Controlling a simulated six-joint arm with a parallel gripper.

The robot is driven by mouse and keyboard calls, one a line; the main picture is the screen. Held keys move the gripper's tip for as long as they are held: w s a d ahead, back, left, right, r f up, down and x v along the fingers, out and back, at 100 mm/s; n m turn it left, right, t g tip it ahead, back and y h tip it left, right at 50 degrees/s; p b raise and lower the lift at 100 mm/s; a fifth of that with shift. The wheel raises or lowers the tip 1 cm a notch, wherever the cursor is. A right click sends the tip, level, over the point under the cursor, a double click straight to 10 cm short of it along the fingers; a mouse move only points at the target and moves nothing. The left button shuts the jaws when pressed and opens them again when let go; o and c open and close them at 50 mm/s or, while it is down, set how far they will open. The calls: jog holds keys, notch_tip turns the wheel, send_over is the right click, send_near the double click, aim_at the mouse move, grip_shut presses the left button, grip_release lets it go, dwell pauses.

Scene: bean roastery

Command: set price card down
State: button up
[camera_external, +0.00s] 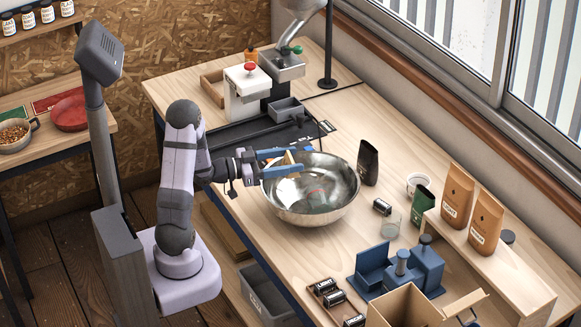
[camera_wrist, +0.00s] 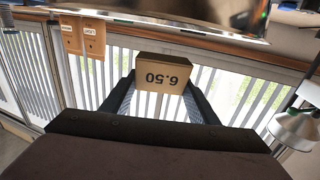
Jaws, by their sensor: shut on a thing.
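The price card (camera_wrist: 162,75) is a small tan card. It reads "6.50" upside down in the wrist view. My gripper (camera_wrist: 162,97) is shut on it, with a dark finger on each side. In the external view my gripper (camera_external: 294,162) has blue fingers and points right, above the left rim of a big steel bowl (camera_external: 325,205). A tan bit of the card (camera_external: 288,158) shows between the fingers there, and the rest is hidden.
A black pouch (camera_external: 367,163) stands right of the bowl. Brown bags (camera_external: 457,195), a glass (camera_external: 391,222), blue blocks (camera_external: 390,268) and an open box (camera_external: 400,305) fill the right. Bare wood lies front-left of the bowl.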

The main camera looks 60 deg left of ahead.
jog(key=s+d+f+m+g+h, duration=0.1)
jog(key=d+f+m+h, duration=0.1)
jog(key=d, duration=0.6)
jog(key=s+d+f+m+g+h, duration=0.2)
jog(key=d+h, duration=0.1)
jog(key=d, duration=0.5)
jog(key=s+d+f+m+g+h, duration=0.1)
jog(key=d+f+m+h, duration=0.1)
jog(key=d, duration=0.7)
jog(key=shift+s+g+h+b, duration=0.3)
jog(key=shift+s+h, duration=0.1)
jog(key=shift+h, duration=0.2)
jog(key=shift+f, duration=0.1)
jog(key=shift+f, duration=3.1)
jog(key=shift+f, duration=0.1)
jog(key=shift+f, duration=1.75)
jog(key=shift+f, duration=0.15)
